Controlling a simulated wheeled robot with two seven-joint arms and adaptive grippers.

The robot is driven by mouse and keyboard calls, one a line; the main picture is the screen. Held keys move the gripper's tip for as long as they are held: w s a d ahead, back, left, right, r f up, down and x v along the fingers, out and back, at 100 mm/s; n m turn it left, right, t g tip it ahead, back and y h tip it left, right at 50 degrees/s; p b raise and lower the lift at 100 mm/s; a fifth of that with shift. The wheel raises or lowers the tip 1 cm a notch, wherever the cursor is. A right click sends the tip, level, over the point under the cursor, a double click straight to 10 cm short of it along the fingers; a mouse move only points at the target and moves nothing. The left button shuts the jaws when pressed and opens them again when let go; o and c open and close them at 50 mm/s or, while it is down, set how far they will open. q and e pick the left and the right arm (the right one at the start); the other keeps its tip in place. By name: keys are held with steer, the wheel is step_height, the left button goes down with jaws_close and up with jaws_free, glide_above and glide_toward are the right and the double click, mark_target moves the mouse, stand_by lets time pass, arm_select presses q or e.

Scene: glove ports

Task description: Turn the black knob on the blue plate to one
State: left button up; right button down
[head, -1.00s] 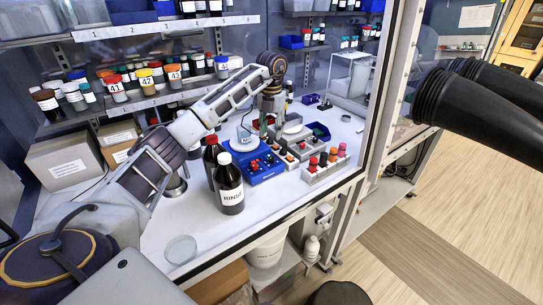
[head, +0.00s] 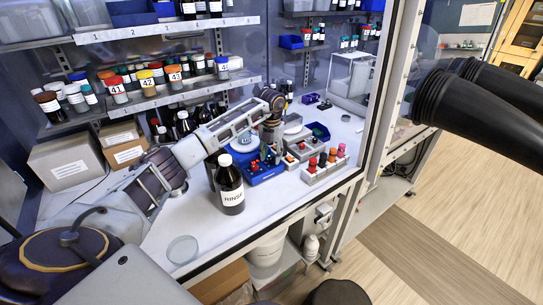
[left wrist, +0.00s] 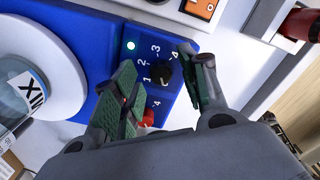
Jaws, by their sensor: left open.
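The blue plate (left wrist: 185,45) fills the middle of the left wrist view; in the head view the blue unit (head: 268,178) stands on the bench, partly hidden by my arm. The black knob (left wrist: 164,73) sits on the plate with printed numbers 1 to 4 around its left and upper side. I cannot tell clearly which number it points to. My left gripper (left wrist: 157,64) is open, one finger on each side of the knob, with no clear contact; it is hard to make out in the head view (head: 268,155). A red knob (left wrist: 147,118) lies just below. My right gripper is not in view.
A white round plate (left wrist: 35,65) with a labelled jar (left wrist: 20,92) is left of the knob. A brown RINSE bottle (head: 230,190) stands in front of my left arm. A rack of capped vials (head: 325,168) is to the right. The front bench has free room around a glass dish (head: 182,250).

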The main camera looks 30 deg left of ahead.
arm_select(q)
steer(key=shift+f, duration=0.5)
steer(key=shift+c, duration=0.3)
jaws_close()
